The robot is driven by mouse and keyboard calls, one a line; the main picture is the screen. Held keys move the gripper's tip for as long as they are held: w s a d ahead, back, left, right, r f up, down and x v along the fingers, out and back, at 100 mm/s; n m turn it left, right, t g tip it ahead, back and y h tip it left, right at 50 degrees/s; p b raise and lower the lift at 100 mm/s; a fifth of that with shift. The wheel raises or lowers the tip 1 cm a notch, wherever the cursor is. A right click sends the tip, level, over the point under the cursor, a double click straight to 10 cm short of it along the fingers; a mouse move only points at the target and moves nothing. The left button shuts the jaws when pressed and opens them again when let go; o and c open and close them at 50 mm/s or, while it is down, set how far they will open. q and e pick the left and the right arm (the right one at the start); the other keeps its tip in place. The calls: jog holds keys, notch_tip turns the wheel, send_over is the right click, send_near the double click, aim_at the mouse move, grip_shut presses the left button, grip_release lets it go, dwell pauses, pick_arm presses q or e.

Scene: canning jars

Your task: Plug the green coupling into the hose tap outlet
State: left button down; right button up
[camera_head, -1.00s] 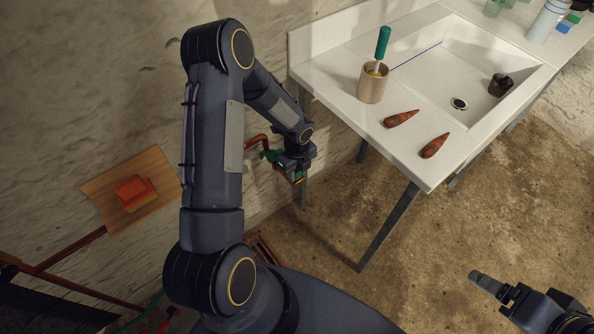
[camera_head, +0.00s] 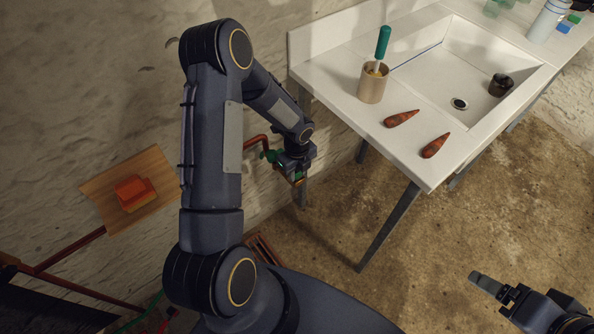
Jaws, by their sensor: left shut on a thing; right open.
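The hose tap (camera_head: 268,155) shows as a small green part at the end of a red pipe by the wall, left of the sink's legs. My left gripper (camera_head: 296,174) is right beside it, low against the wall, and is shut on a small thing. Only slight green and orange bits show at its fingers, so the green coupling is mostly hidden. I cannot tell whether the coupling touches or sits in the outlet, which is also hidden. My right gripper (camera_head: 486,284) is at the lower right, open, above the floor, away from the tap.
A wooden board (camera_head: 101,188) with an orange block (camera_head: 134,193) is at the left. The concrete floor (camera_head: 400,280) below the counter is clear.

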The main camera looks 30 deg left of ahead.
pick_arm(q)
jog(key=shift+f+b, duration=0.45)
jog(key=shift+f, duration=0.05)
dwell(0.3)
jog(key=shift+r, duration=0.25)
jog(key=shift+r+p, duration=0.25)
jog(key=shift+p, duration=0.1)
dwell(1.8)
jog(key=shift+f+b, duration=0.5)
jog(key=shift+b, duration=0.15)
jog(key=shift+r, duration=0.25)
jog(key=shift+r+p, duration=0.25)
jog(key=shift+p, duration=0.1)
